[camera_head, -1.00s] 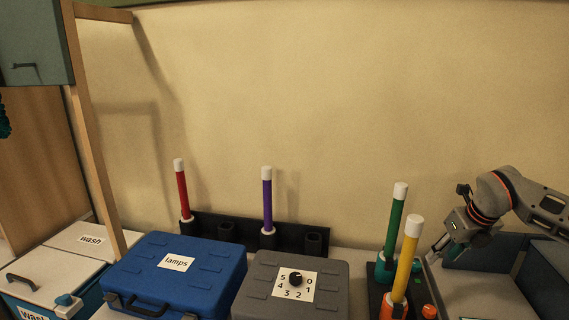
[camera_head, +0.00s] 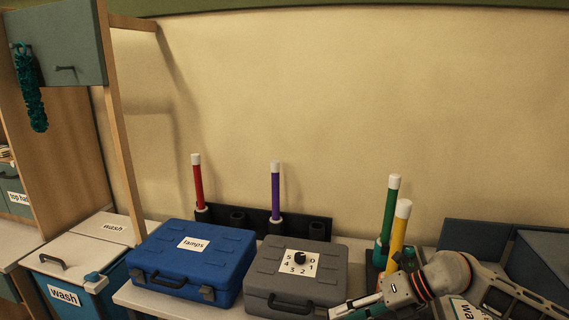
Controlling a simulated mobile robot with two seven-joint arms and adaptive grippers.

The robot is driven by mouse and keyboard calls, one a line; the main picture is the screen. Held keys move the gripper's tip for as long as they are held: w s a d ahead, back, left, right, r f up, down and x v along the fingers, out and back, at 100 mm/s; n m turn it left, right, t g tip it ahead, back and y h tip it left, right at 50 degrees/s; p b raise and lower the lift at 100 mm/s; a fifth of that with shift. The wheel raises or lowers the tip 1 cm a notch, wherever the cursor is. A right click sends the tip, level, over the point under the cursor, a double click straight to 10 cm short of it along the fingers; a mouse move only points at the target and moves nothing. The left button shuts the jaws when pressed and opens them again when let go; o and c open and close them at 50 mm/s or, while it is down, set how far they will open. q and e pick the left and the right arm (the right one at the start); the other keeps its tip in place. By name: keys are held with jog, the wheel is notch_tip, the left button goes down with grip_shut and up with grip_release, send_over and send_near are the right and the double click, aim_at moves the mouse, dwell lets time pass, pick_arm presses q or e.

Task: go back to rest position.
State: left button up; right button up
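My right arm comes in from the lower right, and its gripper (camera_head: 352,309) is low at the front edge of the counter, in front of the grey case. The fingers point left and are partly cut by the bottom of the picture, so I cannot tell whether they are open or shut. No held thing is clearly visible. My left gripper is not in view.
A blue lamps case (camera_head: 190,262) and a grey dial case (camera_head: 296,272) stand on the counter. Behind them a black rack (camera_head: 256,224) holds a red stick (camera_head: 198,184) and a purple stick (camera_head: 275,192). Green (camera_head: 390,210) and yellow (camera_head: 398,232) sticks stand close behind my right arm.

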jog(key=s+a+r+m+t+y, duration=0.3)
jog(key=s+a+m+t+y, duration=0.2)
jog(key=a+m+y, duration=0.5)
jog(key=s+d+f+m+t+h, duration=0.3)
jog(key=d+f+m+t+h, duration=0.55)
jog(key=f+m+h, duration=0.65)
jog(key=s+d+f+m+g+h, duration=0.1)
jog(key=s+d+f+m+g, duration=0.1)
jog(key=s+f, duration=0.4)
jog(key=s+d+f+m+g+h, duration=0.1)
jog(key=s+d+f+m+g, duration=0.2)
jog(key=s+d+f+m, duration=0.2)
jog(key=shift+s+f+m, duration=0.35)
jog(key=shift+s+m, duration=0.55)
jog(key=shift+m, duration=0.3)
